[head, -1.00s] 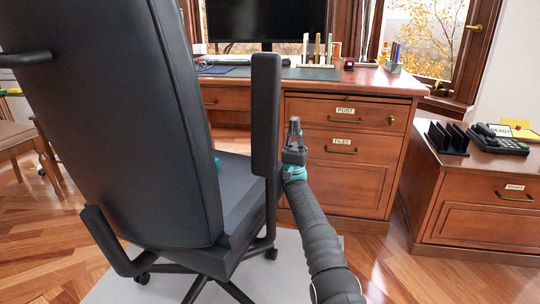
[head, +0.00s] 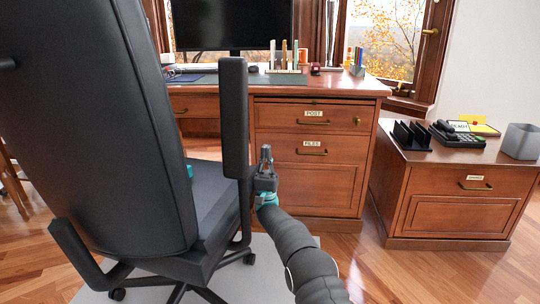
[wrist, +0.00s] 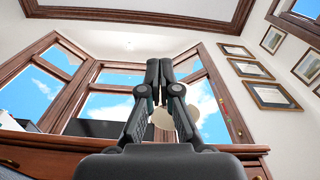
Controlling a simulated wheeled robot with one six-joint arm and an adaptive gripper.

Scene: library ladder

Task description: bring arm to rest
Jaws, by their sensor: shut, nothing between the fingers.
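My gripper (head: 266,155) points upward in the head view, beside the black chair armrest and in front of the desk drawers. Its fingers are together with nothing between them. In the wrist view my gripper (wrist: 159,66) also shows shut and empty, with windows and ceiling behind it. My arm reaches up to it from the bottom of the head view.
A black office chair (head: 100,130) fills the left, its armrest (head: 234,115) close to my gripper. The wooden desk (head: 310,190) stands behind. A low cabinet (head: 455,215) at right bears a phone (head: 458,135) and a grey bin (head: 520,141). Wood floor (head: 400,275) is clear at lower right.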

